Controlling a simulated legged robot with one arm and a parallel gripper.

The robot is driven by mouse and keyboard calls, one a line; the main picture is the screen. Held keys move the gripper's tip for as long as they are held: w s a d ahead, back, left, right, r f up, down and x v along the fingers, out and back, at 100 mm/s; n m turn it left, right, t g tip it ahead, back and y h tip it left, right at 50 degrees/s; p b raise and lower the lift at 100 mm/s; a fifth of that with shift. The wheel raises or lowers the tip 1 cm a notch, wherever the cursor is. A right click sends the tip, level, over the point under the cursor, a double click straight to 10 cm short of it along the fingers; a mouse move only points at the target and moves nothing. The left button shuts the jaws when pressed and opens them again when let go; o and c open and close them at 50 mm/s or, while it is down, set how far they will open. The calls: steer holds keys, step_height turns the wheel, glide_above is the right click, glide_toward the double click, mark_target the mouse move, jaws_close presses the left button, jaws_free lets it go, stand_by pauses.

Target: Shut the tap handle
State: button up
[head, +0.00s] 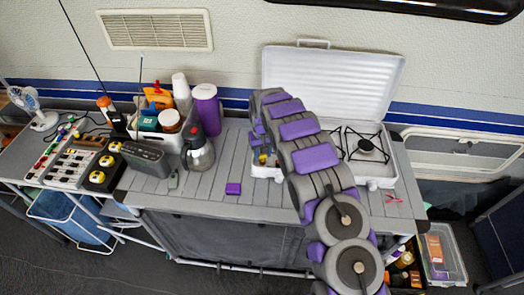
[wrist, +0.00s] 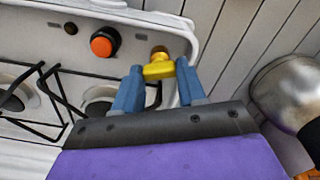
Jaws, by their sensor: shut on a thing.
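The tap handle (wrist: 158,70) is a small yellow piece on a brass fitting, at the corner of the white stove's front panel in the wrist view. My gripper (wrist: 161,67) has one blue finger on each side of the handle and is shut on it. The handle lies crosswise between the fingertips. In the head view my arm reaches over the counter to the left end of the white stove (head: 383,183), and it hides most of the tap area.
An orange-red knob (wrist: 104,42) sits left of the handle. A steel jug (head: 198,155) stands left of my arm; it also shows in the wrist view (wrist: 285,90). The stove's raised lid (head: 335,78) stands behind.

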steer(key=shift+m+p, duration=0.4)
steer(key=shift+m, duration=1.8)
steer(key=o, duration=0.8)
steer(key=shift+a, duration=0.1)
steer(key=shift+a+r+p, duration=0.1)
steer(key=shift+r+p, duration=0.6)
steer(key=shift+r, duration=7.95)
